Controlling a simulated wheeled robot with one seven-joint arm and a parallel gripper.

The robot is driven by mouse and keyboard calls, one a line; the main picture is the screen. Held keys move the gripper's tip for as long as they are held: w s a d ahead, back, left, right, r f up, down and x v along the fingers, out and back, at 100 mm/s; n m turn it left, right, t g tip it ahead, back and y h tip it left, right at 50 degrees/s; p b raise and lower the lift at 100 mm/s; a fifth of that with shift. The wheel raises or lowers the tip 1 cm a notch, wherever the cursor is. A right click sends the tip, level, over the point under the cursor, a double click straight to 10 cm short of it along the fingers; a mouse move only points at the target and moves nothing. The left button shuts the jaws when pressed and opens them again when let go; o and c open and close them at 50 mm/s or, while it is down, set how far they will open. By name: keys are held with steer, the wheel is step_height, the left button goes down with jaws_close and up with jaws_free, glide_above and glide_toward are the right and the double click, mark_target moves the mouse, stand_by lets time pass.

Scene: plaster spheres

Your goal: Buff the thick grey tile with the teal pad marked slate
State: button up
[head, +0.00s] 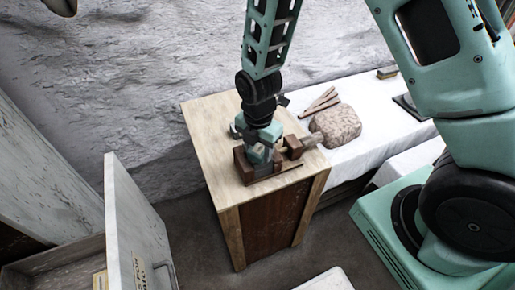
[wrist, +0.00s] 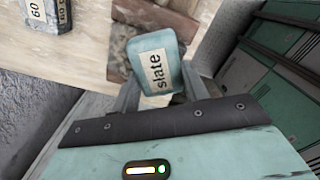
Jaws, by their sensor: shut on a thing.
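The teal pad marked slate (wrist: 157,62) is held between my gripper's fingers (wrist: 160,88) in the wrist view, with its label facing the camera. In the head view my gripper (head: 260,152) points down at the brown wooden clamp (head: 246,172) on top of the wooden cabinet. It is shut on the pad. The gripper hides much of the clamp's middle. I cannot pick out the thick grey tile with certainty in either view. Whether the pad touches anything below it cannot be told.
A pad marked 60 (wrist: 48,14) lies on the wooden top (head: 208,118). A rough stone block (head: 337,124) and several wooden strips (head: 320,102) lie on the white-covered table (head: 375,112) to the right. An open drawer (head: 62,262) and a pale panel (head: 135,225) are at lower left.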

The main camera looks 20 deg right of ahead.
steer(key=shift+w+d, duration=0.45)
steer(key=shift+d, duration=0.25)
steer(key=shift+s+a+f, duration=0.1)
steer(key=shift+s+a, duration=0.5)
steer(key=shift+a, duration=0.3)
steer(key=shift+s+a+f, duration=0.1)
steer(key=shift+s+a, duration=0.5)
steer(key=shift+a, duration=0.3)
steer(key=shift+w+d+r+p, duration=0.1)
steer(key=shift+w+d+p, duration=0.1)
steer(key=shift+w+d, duration=0.3)
steer(key=shift+w+d+r+p, duration=0.1)
steer(key=shift+w+d+p, duration=0.15)
steer(key=shift+d, duration=0.5)
steer(key=shift+w+d+p, duration=0.15)
steer(key=shift+w+d, duration=0.3)
steer(key=shift+d, duration=0.15)
steer(key=shift+a, duration=0.15)
steer(key=shift+s+a, duration=0.6)
steer(key=shift+a, duration=0.25)
steer(key=shift+s+a, duration=0.55)
steer(key=shift+a, duration=0.3)
